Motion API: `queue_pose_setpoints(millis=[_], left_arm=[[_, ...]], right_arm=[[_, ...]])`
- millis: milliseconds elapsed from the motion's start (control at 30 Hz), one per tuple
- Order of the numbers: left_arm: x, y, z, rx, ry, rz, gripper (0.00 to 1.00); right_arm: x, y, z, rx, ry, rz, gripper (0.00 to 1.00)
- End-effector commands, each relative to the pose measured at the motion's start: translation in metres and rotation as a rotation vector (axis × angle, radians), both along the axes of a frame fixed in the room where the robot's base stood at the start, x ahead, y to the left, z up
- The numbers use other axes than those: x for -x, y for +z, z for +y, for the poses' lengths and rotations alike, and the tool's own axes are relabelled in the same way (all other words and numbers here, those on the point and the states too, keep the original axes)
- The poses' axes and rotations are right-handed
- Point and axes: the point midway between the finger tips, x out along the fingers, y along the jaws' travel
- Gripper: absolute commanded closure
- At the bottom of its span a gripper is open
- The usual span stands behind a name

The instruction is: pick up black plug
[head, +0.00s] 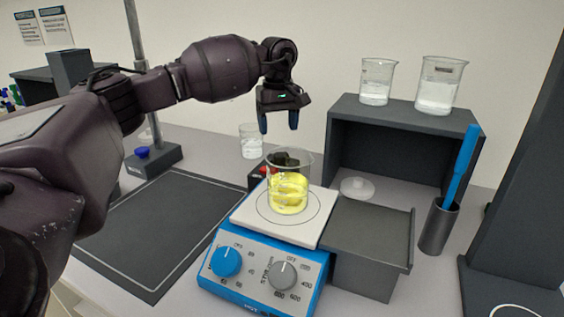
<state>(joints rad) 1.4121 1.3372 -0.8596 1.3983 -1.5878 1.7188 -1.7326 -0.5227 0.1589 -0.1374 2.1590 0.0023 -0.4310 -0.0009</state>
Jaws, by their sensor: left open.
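My left gripper (278,120) hangs in the air, pointing down, with its two blue-tipped fingers apart and nothing between them. It appears above and behind the glass beaker (290,188) of yellow liquid. A small dark object, possibly the black plug (285,159), shows just behind the beaker's upper part, below the gripper in the picture. It seems to sit at a dark box with a red part (263,170). The beaker's glass partly covers it, so its shape is unclear. My right gripper is not in view.
The beaker stands on a blue and white hotplate stirrer (255,255). Another beaker (250,141) stands behind it. A dark shelf (400,115) carries two beakers at the right. A holder (438,228) with a blue tool stands nearby. A dark mat (150,235) lies clear at the left.

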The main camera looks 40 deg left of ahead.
Motion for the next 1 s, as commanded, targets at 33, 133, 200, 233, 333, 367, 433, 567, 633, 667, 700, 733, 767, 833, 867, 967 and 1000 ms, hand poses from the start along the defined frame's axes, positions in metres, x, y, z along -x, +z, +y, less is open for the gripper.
queue_pose_setpoints(millis=[33,133,200,233,333,367,433,567,633,667,700,733,767,833,867,967,1000], left_arm=[[0.000,-0.013,0.000,-0.002,0.000,0.008,0.30],[-0.001,-0.025,0.000,-0.001,0.000,0.007,0.30],[0.000,-0.030,0.000,0.000,0.001,0.005,0.30],[-0.001,-0.031,0.000,0.000,0.001,0.004,0.30],[-0.002,-0.035,0.000,0.001,0.001,0.004,0.30],[-0.002,-0.038,0.000,0.001,0.001,0.004,0.30],[-0.004,-0.046,0.001,0.001,0.001,0.006,0.30],[-0.008,-0.066,0.003,0.002,0.001,0.008,0.30],[-0.007,-0.074,0.002,0.001,0.000,0.009,0.30],[-0.007,-0.077,0.002,0.001,0.000,0.008,0.30],[-0.007,-0.081,0.002,0.002,0.001,0.006,0.30],[-0.007,-0.082,0.002,0.001,0.001,0.005,0.30],[-0.007,-0.083,0.002,0.002,0.001,0.005,0.30],[-0.007,-0.083,0.002,0.002,0.001,0.003,0.30],[-0.007,-0.082,0.002,0.002,0.001,0.002,0.30],[-0.007,-0.082,0.002,0.002,0.001,0.002,0.30],[-0.007,-0.082,0.002,0.002,0.001,0.002,0.34]], right_arm=[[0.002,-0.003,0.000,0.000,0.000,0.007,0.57],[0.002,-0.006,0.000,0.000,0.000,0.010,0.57],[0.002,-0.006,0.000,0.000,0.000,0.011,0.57],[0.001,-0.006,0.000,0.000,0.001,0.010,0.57],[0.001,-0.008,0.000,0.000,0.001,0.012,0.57],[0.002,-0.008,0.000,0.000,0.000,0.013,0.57],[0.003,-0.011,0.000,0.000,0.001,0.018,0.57],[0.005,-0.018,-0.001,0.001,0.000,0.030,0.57],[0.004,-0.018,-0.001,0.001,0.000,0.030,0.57],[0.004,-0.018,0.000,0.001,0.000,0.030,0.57],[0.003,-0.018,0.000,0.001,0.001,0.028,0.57],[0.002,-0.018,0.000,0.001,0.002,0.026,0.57],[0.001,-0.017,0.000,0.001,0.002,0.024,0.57],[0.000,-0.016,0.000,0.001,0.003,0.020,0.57],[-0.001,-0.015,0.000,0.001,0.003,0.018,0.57],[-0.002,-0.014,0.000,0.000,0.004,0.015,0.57],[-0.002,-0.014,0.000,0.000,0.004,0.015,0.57]])
